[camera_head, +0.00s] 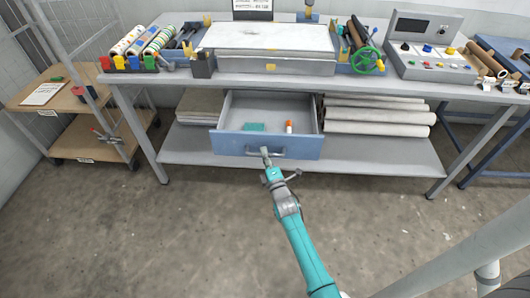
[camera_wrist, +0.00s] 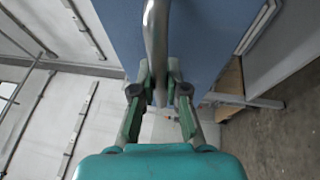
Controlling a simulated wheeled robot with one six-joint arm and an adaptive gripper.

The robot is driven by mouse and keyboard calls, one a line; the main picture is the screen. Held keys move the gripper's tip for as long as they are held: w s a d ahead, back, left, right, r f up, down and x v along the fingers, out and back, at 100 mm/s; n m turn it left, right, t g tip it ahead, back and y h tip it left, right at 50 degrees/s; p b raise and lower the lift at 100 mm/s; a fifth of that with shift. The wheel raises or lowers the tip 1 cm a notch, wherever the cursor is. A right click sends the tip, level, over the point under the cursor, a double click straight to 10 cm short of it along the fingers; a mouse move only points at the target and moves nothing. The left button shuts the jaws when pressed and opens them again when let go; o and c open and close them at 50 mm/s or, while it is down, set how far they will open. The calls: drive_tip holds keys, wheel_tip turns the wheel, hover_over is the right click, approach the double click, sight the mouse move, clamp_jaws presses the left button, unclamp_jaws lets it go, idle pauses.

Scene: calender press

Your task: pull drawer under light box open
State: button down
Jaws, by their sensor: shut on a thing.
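The blue drawer (camera_head: 240,143) under the light box (camera_head: 262,67) is pulled out, so its grey inside shows in the head view. A teal item (camera_head: 254,127) and a small orange-and-white bottle (camera_head: 289,127) lie in it. My gripper (camera_head: 266,153) is at the drawer front, shut on the metal handle (camera_head: 279,154). In the wrist view my gripper's fingers (camera_wrist: 160,88) close around the handle bar (camera_wrist: 154,38), with the blue drawer front (camera_wrist: 200,30) behind it. The fingers hide part of the handle.
Rolled sheets (camera_head: 380,116) lie on the lower shelf (camera_head: 185,146) right of the drawer, and flat stacked sheets (camera_head: 200,105) lie left. A wooden cart (camera_head: 75,150) stands at the left. A control box (camera_head: 425,45) sits on the bench. The floor (camera_head: 180,230) in front is clear.

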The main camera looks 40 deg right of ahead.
drive_tip(key=shift+f, duration=0.1)
drive_tip(key=c, duration=1.2)
unclamp_jaws()
drive_tip(key=v, duration=1.2)
drive_tip(key=shift+d, duration=0.1)
